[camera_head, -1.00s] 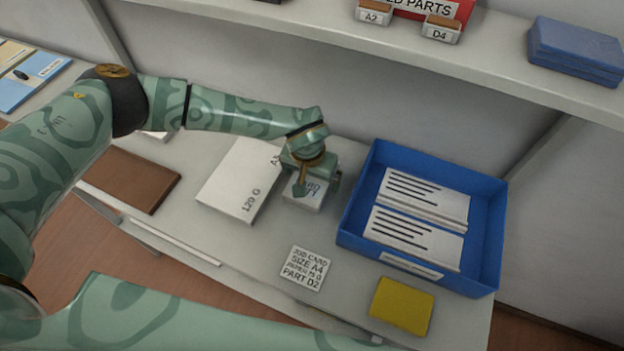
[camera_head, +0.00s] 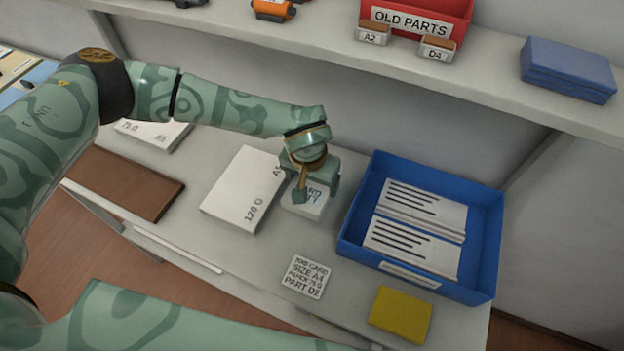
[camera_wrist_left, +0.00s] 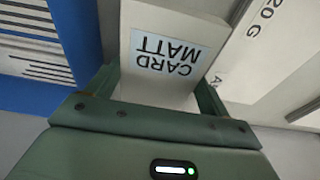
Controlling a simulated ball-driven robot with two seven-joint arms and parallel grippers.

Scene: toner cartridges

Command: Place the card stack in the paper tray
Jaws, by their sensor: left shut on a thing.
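The card stack (camera_head: 304,207) is a small white block labelled "CARD MATT" and lies on the table between a paper pack and the blue tray. It also shows in the left wrist view (camera_wrist_left: 165,55), between the two fingers. My left gripper (camera_head: 312,190) is shut on the card stack and partly hides it from the head. Whether the stack is lifted off the table cannot be told. The blue paper tray (camera_head: 350,243) stands to the right of the gripper and holds two white stacks with black lines. My right gripper is not in view.
A white paper pack marked "120 G" (camera_head: 240,190) lies close left of the card stack. A job card (camera_head: 305,276) and a yellow pad (camera_head: 401,314) lie in front. A brown folder (camera_head: 125,183) is at left. A shelf (camera_head: 380,70) overhangs the back.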

